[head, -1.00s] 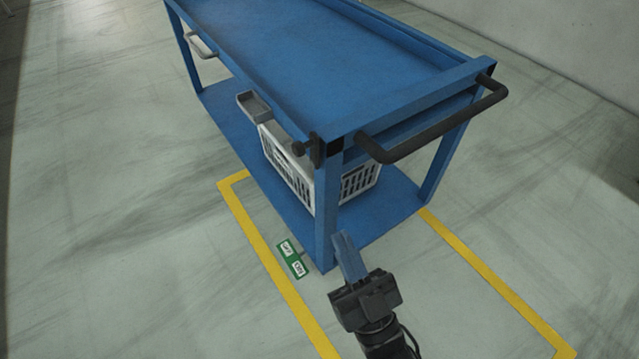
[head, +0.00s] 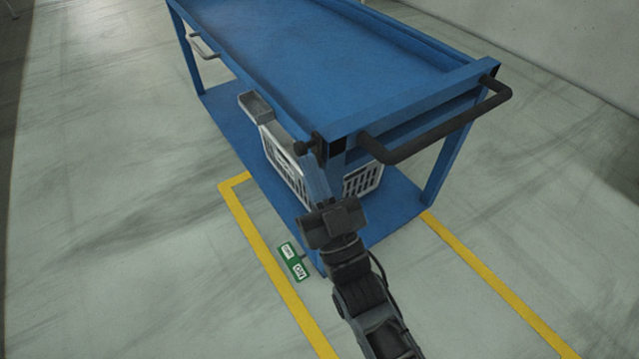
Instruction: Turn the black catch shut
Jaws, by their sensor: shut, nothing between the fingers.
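The black catch (head: 316,148) sits at the near corner of the blue cart (head: 330,125), just under the top edge. Its round knob (head: 300,148) sticks out to the left. I cannot tell from this view whether the catch is turned open or shut. My gripper (head: 314,168) is shut and empty, its fingers pointing up towards the catch from just below it. Whether the fingertips touch the catch is not clear. My gripper and arm hide most of the cart's near leg.
A black push handle (head: 440,140) sticks out at the cart's right end. A small grey tray (head: 256,106) juts from the long side. A white basket (head: 362,180) stands on the lower shelf. A green tag (head: 294,262) lies by yellow floor lines (head: 262,250).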

